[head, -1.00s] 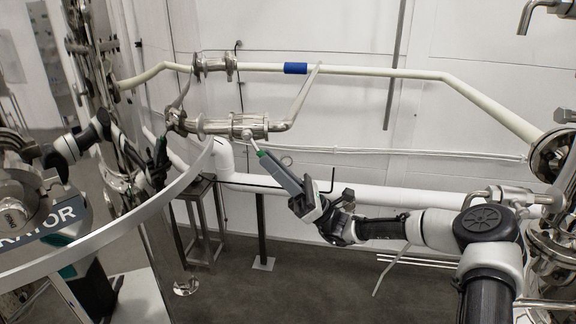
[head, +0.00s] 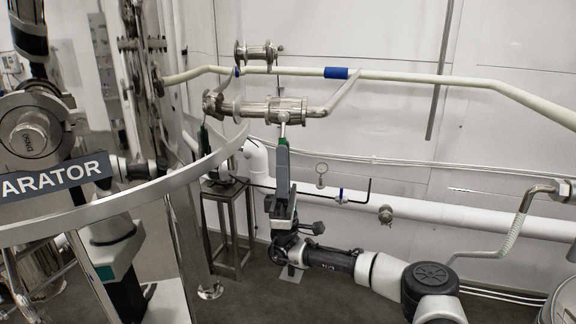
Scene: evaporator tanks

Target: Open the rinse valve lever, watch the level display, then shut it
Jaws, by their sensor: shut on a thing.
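The rinse valve lever (head: 283,167) has a grey handle with a green band near its upper end. It hangs nearly straight down from the steel valve body (head: 274,107), about at right angles to the horizontal steel pipe. My gripper (head: 281,207) is shut on the lower end of the handle, with my arm coming in from the lower right. The fingertips are small and dark here, so their exact contact is hard to see. I cannot make out a level display in this view.
A pale pipe with a blue band (head: 336,73) runs along the wall behind the valve. A curved steel rim (head: 130,190) with a sign lettered "ARATOR" (head: 57,178) fills the left. A metal stand (head: 230,190) stands left of my gripper.

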